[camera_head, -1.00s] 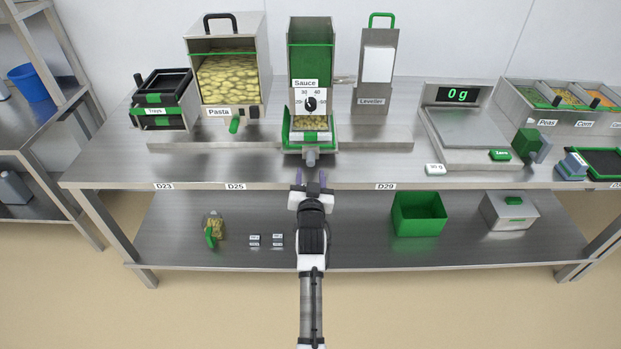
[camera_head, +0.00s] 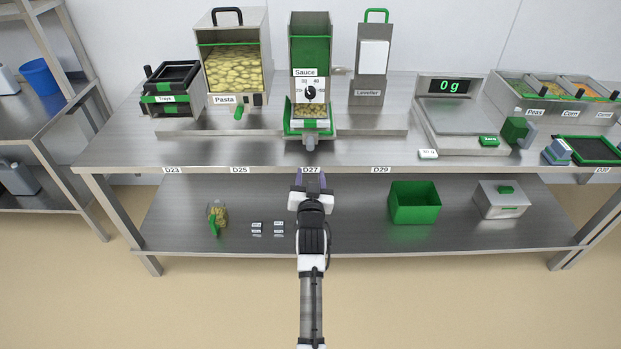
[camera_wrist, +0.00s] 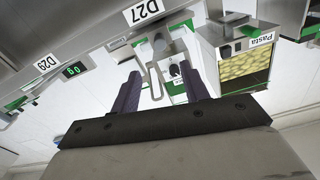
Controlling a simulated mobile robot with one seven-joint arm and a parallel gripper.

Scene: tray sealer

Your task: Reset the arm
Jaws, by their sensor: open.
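My gripper (camera_head: 311,183) is open and empty, at the front edge of the workbench below the D27 label. My arm stretches straight out from the bottom of the head view. In the wrist view, my two dark fingers (camera_wrist: 160,95) stand apart with nothing between them that they touch. The sauce dispenser (camera_head: 311,60) stands on the bench beyond my gripper. A tray with pasta (camera_head: 311,124) sits in its green-edged holder. The dispenser also shows between the fingers in the wrist view (camera_wrist: 174,84), with the D27 label (camera_wrist: 145,12) above.
The bench front edge (camera_head: 420,168) lies close to my fingertips. On top stand the pasta bin (camera_head: 225,99), tray stack (camera_head: 172,88), leveller (camera_head: 370,75) and scale (camera_head: 462,120) reading 0 g. The lower shelf holds a green box (camera_head: 414,205) and a steel box (camera_head: 502,200).

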